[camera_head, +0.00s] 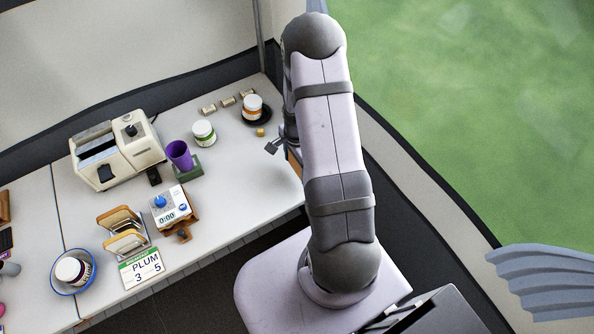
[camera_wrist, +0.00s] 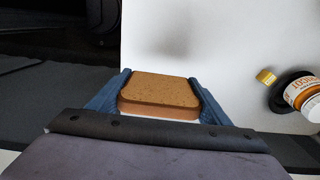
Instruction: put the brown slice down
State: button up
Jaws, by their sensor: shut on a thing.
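The brown slice (camera_wrist: 160,92) is a rounded square with a speckled tan top and a darker edge. In the wrist view it lies flat between the two blue fingers of my gripper (camera_wrist: 159,78), which are shut on its left and right sides. White table surface (camera_wrist: 220,35) shows beyond it; I cannot tell how high above the table it is. In the head view my arm hides most of my gripper, and only a small brown edge of the slice (camera_head: 294,163) shows beside the arm, near the table's right end.
A toaster (camera_head: 117,150), purple cup (camera_head: 179,155), timer (camera_head: 169,205), rack with brown slices (camera_head: 123,230) and PLUM card (camera_head: 141,268) stand to the left. The table's right-centre is clear.

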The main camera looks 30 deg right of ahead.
aim_at(297, 172)
jog(key=shift+f+p, duration=0.55)
jog(key=shift+f, duration=1.4)
jog(key=shift+f, duration=0.15)
jog(key=o, duration=0.8)
notch_tip(297, 172, up, 11)
jog(key=b, duration=0.3)
jog(key=shift+a+r+b, duration=0.1)
jog(key=shift+r+b, duration=0.2)
jog(key=shift+r, duration=0.45)
jog(key=s+a+r+n, duration=0.3)
jog(key=s+a+n, duration=0.1)
jog(key=n, duration=0.2)
jog(key=s+a+r+n, duration=0.3)
jog(key=s+a+n, duration=0.1)
jog(key=n, duration=0.2)
jog(key=s+a+r+n, duration=0.4)
jog(key=s+n, duration=0.1)
jog(key=n, duration=0.1)
jog(key=shift+a, duration=0.4)
